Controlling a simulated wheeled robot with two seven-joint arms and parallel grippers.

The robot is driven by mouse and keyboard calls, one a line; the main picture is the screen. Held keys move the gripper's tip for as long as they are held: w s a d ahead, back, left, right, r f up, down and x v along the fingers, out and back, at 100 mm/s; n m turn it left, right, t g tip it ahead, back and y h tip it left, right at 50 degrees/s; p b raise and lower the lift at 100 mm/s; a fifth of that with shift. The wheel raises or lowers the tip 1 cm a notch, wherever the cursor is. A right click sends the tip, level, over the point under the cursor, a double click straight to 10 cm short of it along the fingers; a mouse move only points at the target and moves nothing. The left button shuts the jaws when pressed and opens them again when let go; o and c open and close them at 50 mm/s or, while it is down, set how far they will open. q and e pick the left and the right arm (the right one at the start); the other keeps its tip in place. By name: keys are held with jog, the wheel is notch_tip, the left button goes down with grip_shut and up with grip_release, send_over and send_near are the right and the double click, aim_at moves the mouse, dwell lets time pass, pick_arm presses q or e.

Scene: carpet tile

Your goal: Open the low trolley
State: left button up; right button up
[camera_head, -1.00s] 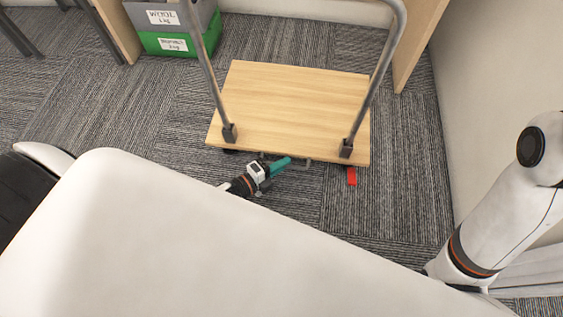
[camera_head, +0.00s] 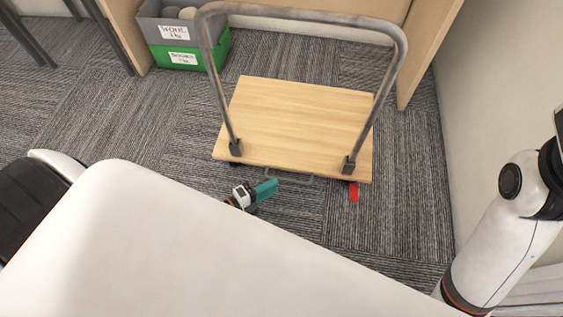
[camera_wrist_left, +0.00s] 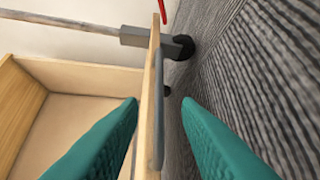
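The low trolley has a light wooden deck (camera_head: 300,120) and a tall grey tube handle (camera_head: 300,14) rising from its near edge. A thin grey bar (camera_head: 290,177) sits along the near edge of the deck, and it also shows in the left wrist view (camera_wrist_left: 158,105). My left gripper (camera_head: 275,186), with teal fingers, is low by that edge, just left of the bar's middle. In the left wrist view its fingers (camera_wrist_left: 161,102) are apart, with the bar and deck edge visible between them; contact cannot be told. My right gripper is out of view.
A red tab (camera_head: 354,191) hangs below the near right corner of the deck. A grey and green bin stack (camera_head: 183,47) stands at the back left beside a wooden panel (camera_head: 122,35). A wall is close on the right. Carpet is clear left of the trolley.

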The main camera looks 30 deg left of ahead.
pick_arm(q)
jog(key=p+v, duration=0.1)
jog(key=v, duration=0.5)
jog(key=shift+p, duration=0.3)
jog(key=shift+r, duration=0.1)
